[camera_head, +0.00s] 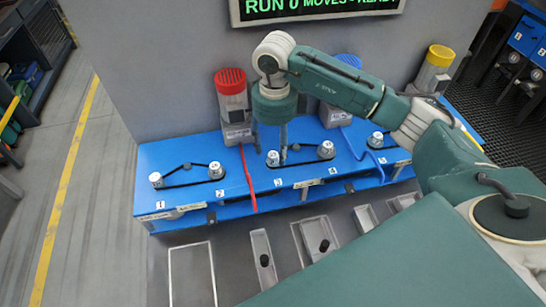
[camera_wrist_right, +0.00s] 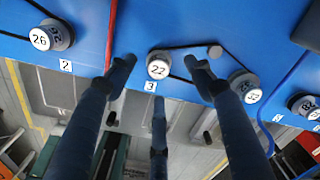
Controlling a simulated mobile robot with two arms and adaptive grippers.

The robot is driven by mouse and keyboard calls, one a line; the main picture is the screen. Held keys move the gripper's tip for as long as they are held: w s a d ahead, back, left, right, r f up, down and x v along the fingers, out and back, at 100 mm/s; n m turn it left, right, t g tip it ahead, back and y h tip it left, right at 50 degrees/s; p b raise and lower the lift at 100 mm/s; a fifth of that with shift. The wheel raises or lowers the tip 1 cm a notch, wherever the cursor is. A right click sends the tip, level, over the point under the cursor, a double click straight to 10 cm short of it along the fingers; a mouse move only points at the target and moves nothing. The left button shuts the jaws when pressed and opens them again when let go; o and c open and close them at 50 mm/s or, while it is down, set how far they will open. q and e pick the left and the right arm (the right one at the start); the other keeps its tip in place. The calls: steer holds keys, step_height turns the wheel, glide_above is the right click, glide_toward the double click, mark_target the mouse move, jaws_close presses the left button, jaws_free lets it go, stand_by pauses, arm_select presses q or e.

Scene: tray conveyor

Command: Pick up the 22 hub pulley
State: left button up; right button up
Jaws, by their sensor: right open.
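The 22 hub pulley (camera_wrist_right: 158,69) is a grey cylinder with a white cap marked 22, standing above label 3 in the right wrist view. A black belt runs from it to a pulley (camera_wrist_right: 244,87) on its right. In the head view the 22 pulley (camera_head: 273,158) stands on the blue bench beside my right gripper's fingers. My right gripper (camera_head: 284,143) points down there. In the right wrist view its fingers (camera_wrist_right: 160,78) are spread apart around the pulley's outline, with nothing held. Contact cannot be told. My left gripper is not in view.
The blue bench (camera_head: 236,200) carries several other belted pulleys, including the 26 pulley (camera_wrist_right: 45,37). A small grey peg (camera_wrist_right: 215,52) stands near the 22 pulley's belt. A red-topped motor (camera_head: 232,100) stands behind. Metal trays (camera_head: 262,240) lie in front.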

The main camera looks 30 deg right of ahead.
mark_target(273, 155)
step_height(273, 155, down, 4)
steer(key=shift+a+f+p, duration=0.1)
steer(key=shift+f+p, duration=0.15)
steer(key=shift+p, duration=0.9)
steer(key=shift+w+f, duration=0.1)
steer(key=shift+f, duration=0.1)
steer(key=c, duration=1.3)
